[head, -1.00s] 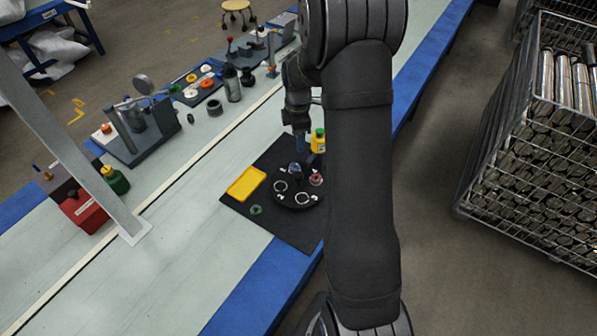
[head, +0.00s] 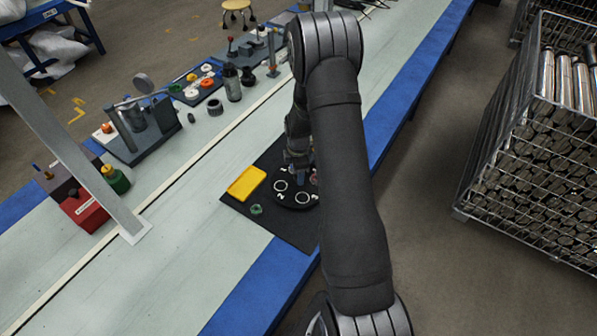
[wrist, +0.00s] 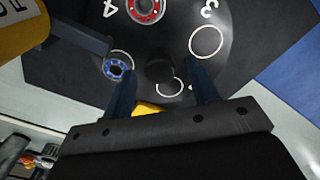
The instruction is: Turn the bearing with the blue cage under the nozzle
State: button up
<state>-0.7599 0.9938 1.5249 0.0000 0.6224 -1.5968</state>
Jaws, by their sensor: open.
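The black turntable (head: 296,203) lies on a dark mat and carries white rings and numbers. In the wrist view the bearing with the blue cage (wrist: 117,67) sits in a ring at left, close to my left finger. A bearing with a red cage (wrist: 146,9) sits near the number 4. My gripper (wrist: 160,70) is open, its two blue fingers on either side of the dark central knob (wrist: 160,72), with no clear contact. A dark blue bar (wrist: 80,37) beside the yellow bottle (wrist: 22,28) ends near the blue-caged bearing; I cannot tell whether it is the nozzle.
A yellow tray (head: 246,183) and a green ring-shaped part (head: 256,209) lie on the mat left of the turntable. Fixtures stand along the bench's far side. A wire crate of metal tubes (head: 540,150) stands at right. The bench at front left is clear.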

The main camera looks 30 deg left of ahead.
jog(key=shift+f, duration=0.3)
grip_shut()
jog(key=shift+m, duration=4.5)
